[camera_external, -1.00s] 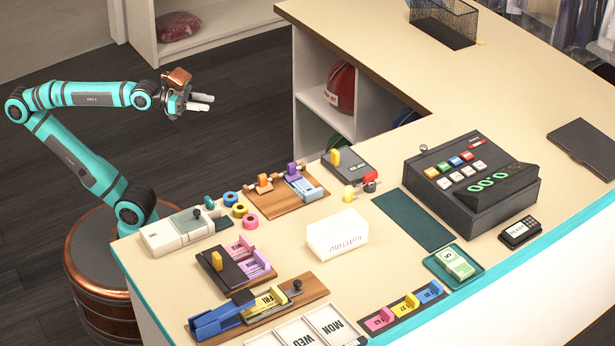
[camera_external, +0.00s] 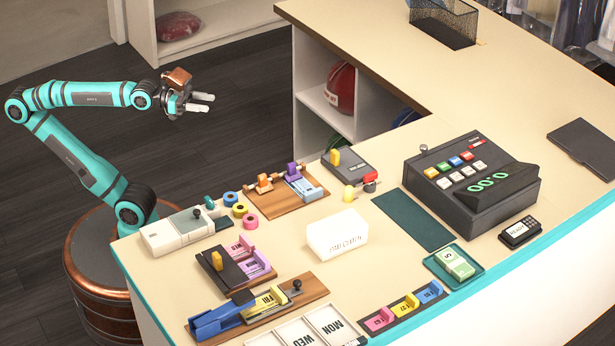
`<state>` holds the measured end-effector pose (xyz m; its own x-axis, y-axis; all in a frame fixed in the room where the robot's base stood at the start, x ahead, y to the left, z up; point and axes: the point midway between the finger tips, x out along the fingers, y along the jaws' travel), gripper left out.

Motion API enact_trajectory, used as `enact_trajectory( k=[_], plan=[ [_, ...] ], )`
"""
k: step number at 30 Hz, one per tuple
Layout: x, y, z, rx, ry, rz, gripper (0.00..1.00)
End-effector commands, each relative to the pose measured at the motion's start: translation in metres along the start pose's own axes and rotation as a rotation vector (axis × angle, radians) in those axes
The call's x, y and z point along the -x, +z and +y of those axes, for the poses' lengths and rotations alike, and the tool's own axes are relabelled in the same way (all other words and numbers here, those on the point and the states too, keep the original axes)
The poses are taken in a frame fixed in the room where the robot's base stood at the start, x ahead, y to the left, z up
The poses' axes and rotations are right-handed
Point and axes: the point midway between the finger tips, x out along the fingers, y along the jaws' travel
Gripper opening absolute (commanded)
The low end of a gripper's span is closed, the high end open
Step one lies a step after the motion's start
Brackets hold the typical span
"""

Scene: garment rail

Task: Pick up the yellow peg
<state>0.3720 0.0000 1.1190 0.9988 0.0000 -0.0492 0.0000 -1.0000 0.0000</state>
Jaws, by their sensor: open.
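More than one yellow upright piece is in view, and I cannot tell which is the peg.
A white box (camera_external: 337,234) stands mid-counter. A wooden board (camera_external: 290,205) with clips, coloured tape rolls (camera_external: 240,209), a white machine (camera_external: 178,232) and a blue stapler-like tool (camera_external: 222,318) crowd the near side. A cash register (camera_external: 472,185) is at right. The counter's back right is fairly clear.

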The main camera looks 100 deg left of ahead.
Motion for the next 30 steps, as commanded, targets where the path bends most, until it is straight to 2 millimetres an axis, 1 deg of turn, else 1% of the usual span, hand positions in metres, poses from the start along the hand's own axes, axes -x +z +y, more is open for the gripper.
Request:
enact_trajectory(
  k=[5, 8, 11, 18, 24, 30],
  plan=[
    [-0.004, -0.004, 0.001, 0.005, 0.002, -0.012, 0.49],
    [-0.017, -0.013, 0.002, 0.017, 0.006, -0.047, 0.49],
    [-0.037, -0.027, 0.005, 0.038, 0.011, -0.104, 0.49],
    [-0.093, -0.06, 0.014, 0.095, 0.02, -0.263, 0.49],
    [-0.14, -0.081, 0.022, 0.139, 0.018, -0.397, 0.49],
    [-0.188, -0.096, 0.033, 0.18, 0.01, -0.53, 0.49]
  ],
)
